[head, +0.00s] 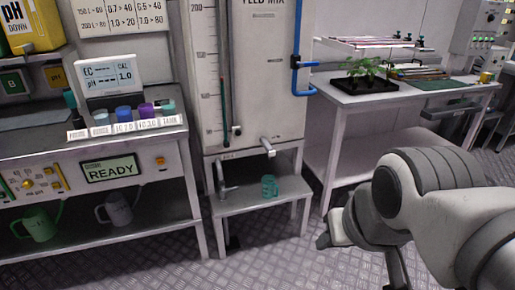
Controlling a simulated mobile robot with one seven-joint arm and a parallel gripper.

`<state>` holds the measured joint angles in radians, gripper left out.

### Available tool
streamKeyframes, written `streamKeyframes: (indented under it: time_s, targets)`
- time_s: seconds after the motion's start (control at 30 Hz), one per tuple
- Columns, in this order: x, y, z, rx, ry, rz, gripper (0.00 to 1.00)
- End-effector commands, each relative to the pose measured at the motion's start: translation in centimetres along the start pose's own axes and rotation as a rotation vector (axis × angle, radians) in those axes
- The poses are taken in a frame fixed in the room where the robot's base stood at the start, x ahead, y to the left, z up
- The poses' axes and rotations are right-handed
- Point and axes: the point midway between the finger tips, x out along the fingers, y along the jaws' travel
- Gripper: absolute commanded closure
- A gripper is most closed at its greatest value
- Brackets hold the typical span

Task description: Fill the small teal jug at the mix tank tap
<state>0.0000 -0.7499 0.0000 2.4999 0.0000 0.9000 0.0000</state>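The small teal jug (269,188) stands upright on the low white stand (235,210) in front of the mix tank (250,80). The mix tank tap (268,147) sticks out of the tank's lower front and appears just above the jug. I cannot tell if the spout lines up exactly with the jug's mouth, and I see no liquid running. My gripper (332,236) is to the right of the stand, apart from the jug and the tap. Its fingers are not clear enough to tell open from shut.
A left bench carries bottles and a READY display (109,169). A larger green jug (40,223) and a grey jug (117,209) sit on its lower shelf. A right table (345,93) holds a seedling tray (362,83). A blue pipe (296,60) runs down the tank's right side.

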Motion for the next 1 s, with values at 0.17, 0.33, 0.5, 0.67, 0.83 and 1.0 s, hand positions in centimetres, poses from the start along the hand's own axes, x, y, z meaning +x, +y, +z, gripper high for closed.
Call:
streamKeyframes:
  time_s: [0.17, 0.33, 0.5, 0.67, 0.83, 1.0]
  targets:
    - [0.0, 0.0, 0.01, 0.0, 0.0, 0.0, 0.97]
    - [0.0, 0.0, 0.01, 0.0, 0.0, 0.0, 1.0]
    - [0.0, 0.0, 0.01, 0.0, 0.0, 0.0, 1.0]
    - [0.0, 0.0, 0.0, 0.0, 0.0, 0.0, 1.0]
    - [0.0, 0.0, 0.0, 0.0, 0.0, 0.0, 1.0]
    - [0.0, 0.0, 0.0, 0.0, 0.0, 0.0, 1.0]
